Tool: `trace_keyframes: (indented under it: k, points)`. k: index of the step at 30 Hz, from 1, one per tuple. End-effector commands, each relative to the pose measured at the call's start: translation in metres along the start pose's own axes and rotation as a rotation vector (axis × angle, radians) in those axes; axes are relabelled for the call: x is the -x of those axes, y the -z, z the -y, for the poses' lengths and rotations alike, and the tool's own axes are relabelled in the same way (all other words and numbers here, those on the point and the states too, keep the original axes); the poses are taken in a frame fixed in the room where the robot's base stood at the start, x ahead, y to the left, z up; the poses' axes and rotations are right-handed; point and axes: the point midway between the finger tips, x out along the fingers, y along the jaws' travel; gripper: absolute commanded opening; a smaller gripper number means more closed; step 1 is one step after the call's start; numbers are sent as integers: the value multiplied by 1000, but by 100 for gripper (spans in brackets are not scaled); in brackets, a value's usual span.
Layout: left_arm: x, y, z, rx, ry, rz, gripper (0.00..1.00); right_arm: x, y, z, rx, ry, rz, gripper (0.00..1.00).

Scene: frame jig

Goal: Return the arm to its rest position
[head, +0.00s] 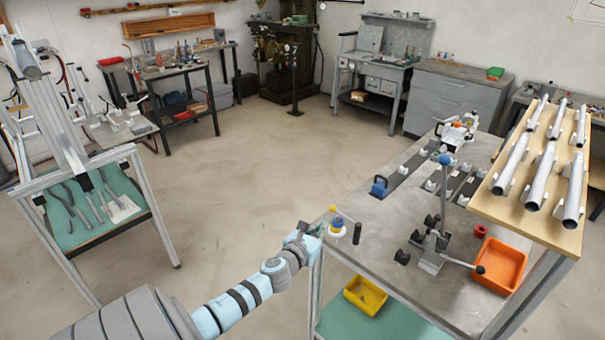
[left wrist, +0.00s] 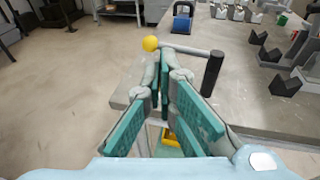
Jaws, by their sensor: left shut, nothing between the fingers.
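My left arm reaches in from the bottom left of the head view, and its gripper (head: 312,228) is at the near left corner of the grey workbench (head: 375,225). In the left wrist view the teal-padded fingers (left wrist: 165,62) are closed together with nothing between them. My right gripper is not in view.
A wooden board with several tubes (head: 546,170) is at the right. A yellow bin (head: 365,295) sits below. A tool cart (head: 90,205) stands left; open floor lies between.

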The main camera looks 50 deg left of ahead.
Motion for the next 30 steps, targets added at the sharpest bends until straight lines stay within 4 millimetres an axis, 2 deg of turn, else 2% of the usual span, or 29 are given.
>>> trace_keyframes:
  k: [1, 3, 6, 9, 19, 21, 23, 26, 27, 29, 30]
  points:
    - [16, 2, -3, -5, 3, -2, 0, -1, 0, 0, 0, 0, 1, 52]
    - [36, 3, -7, -6, 1, -3, 0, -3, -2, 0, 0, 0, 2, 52]
    - [56, 3, -11, -3, -1, -3, 0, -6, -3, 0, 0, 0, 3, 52]
    - [68, 3, -13, -1, -2, -1, 0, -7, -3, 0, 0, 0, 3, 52]
    - [71, 2, -14, 14, -3, 0, 0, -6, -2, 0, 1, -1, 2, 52]
    - [71, 2, -13, 92, 1, 0, 0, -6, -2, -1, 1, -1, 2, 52]
    - [70, 9, -14, 268, 2, -23, 0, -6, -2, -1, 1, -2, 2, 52]
    - [74, 84, -48, 765, -129, -165, 0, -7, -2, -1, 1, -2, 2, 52]
    - [83, 125, -61, 979, -222, -217, 0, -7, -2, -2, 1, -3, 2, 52]
    - [104, 189, -76, 1293, -389, -274, 0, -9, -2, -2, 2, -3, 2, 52]
    - [124, 231, -81, 1485, -512, -294, 0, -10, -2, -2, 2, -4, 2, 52]
